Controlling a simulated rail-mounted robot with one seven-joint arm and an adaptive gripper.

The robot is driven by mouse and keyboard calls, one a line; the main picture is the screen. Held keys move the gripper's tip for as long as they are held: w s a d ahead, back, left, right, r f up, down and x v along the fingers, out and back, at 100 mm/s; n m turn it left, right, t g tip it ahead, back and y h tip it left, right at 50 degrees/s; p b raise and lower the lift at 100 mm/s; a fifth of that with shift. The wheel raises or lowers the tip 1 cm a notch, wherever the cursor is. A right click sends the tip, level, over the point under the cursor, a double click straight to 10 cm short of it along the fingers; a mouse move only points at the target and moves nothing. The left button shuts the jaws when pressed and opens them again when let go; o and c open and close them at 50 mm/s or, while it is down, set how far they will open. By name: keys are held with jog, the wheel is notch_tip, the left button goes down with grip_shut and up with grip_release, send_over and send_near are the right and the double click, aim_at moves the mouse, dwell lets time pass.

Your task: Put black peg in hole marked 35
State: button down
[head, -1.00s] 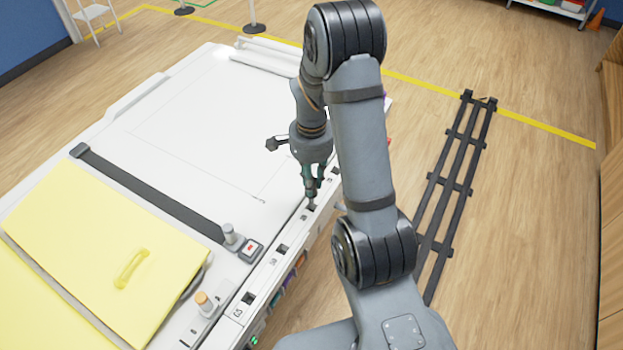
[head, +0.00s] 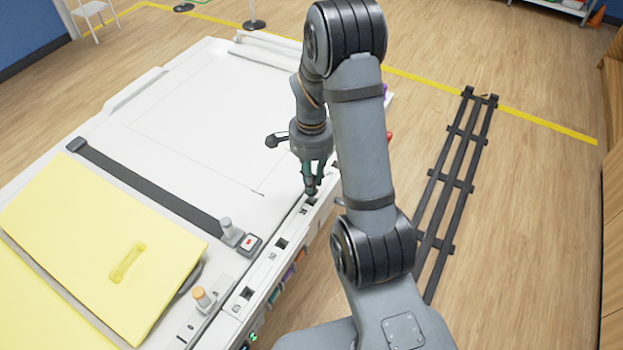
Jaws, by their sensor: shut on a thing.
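My gripper (head: 311,191) points down over the narrow white strip (head: 262,271) along the table's right edge. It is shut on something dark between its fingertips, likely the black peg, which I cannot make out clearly. The fingertips are right at a dark square hole (head: 312,203) in the strip. I cannot tell whether the peg is above the hole or inside it. Other square holes show nearer me, a middle one (head: 281,244) and a near one (head: 247,293), and one lies farther back (head: 335,165). The marks beside the holes are too small to read surely.
A yellow panel (head: 80,245) with a handle covers the table's near left. A dark bar (head: 150,193) crosses the white tabletop (head: 200,120). A grey post (head: 228,229) and an orange-topped knob (head: 201,296) stand near the strip. A black rack (head: 455,185) lies on the floor at right.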

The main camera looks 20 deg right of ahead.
jog(key=shift+f+b, duration=2.05)
jog(key=shift+b, duration=0.1)
jog(key=c, duration=1.5)
grip_release()
notch_tip(320, 180, up, 12)
jog(key=shift+r, duration=0.1)
jog(key=shift+f, duration=0.2)
notch_tip(320, 180, down, 12)
jog(key=shift+r, duration=0.2)
jog(key=shift+r+p, duration=0.15)
jog(key=shift+p, duration=0.2)
